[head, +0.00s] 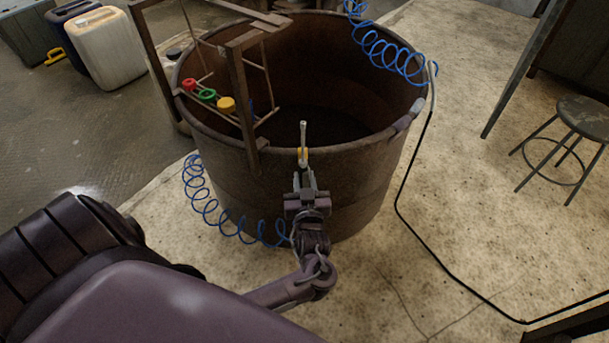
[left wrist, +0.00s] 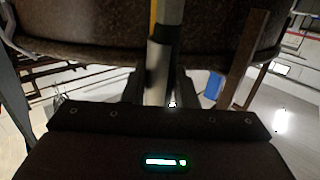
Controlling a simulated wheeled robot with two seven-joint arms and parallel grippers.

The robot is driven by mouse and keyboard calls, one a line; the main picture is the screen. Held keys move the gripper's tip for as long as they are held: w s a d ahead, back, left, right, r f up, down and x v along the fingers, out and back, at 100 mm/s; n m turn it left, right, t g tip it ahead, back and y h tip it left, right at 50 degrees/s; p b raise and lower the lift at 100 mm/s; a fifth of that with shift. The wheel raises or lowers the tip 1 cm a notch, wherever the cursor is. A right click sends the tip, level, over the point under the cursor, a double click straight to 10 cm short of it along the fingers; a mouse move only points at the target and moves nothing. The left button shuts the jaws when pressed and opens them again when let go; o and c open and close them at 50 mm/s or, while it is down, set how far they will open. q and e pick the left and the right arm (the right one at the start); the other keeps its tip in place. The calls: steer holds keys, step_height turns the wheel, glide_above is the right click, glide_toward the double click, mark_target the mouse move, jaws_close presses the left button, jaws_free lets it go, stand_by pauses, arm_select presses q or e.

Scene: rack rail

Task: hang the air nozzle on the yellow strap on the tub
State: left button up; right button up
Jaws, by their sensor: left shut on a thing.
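The air nozzle (head: 303,137) is a slim grey tube with a yellow band, held upright in front of the near wall of the rusty tub (head: 340,190). My left gripper (head: 304,182) is shut on its lower part. In the left wrist view the nozzle (left wrist: 160,62) stands between the fingers, with the tub wall behind it. Whether it touches the tub I cannot tell. The yellow strap (head: 226,104) shows as a small yellow piece on the rail at the tub's left, beside a green one (head: 207,95) and a red one (head: 190,85). My right gripper is not in view.
A rusty frame (head: 240,95) rises over the tub's left rim. A blue coiled hose (head: 205,205) loops left of my gripper; another blue coil (head: 375,45) hangs at the back right. A black cable (head: 400,190) runs down the right side. A stool (head: 580,125) stands farther right.

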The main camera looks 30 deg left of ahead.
arm_select(q)
steer(key=shift+w+a, duration=0.1)
steer(key=shift+w, duration=0.1)
steer(key=shift+b+x, duration=0.5)
steer(key=shift+x, duration=1.3)
steer(key=shift+w+r, duration=0.1)
steer(key=shift+r, duration=0.05)
steer(key=shift+f+b, duration=1.05)
steer(key=shift+f, duration=0.25)
steer(key=shift+f, duration=0.1)
steer(key=shift+f+b, duration=0.6)
steer(key=shift+f, duration=0.05)
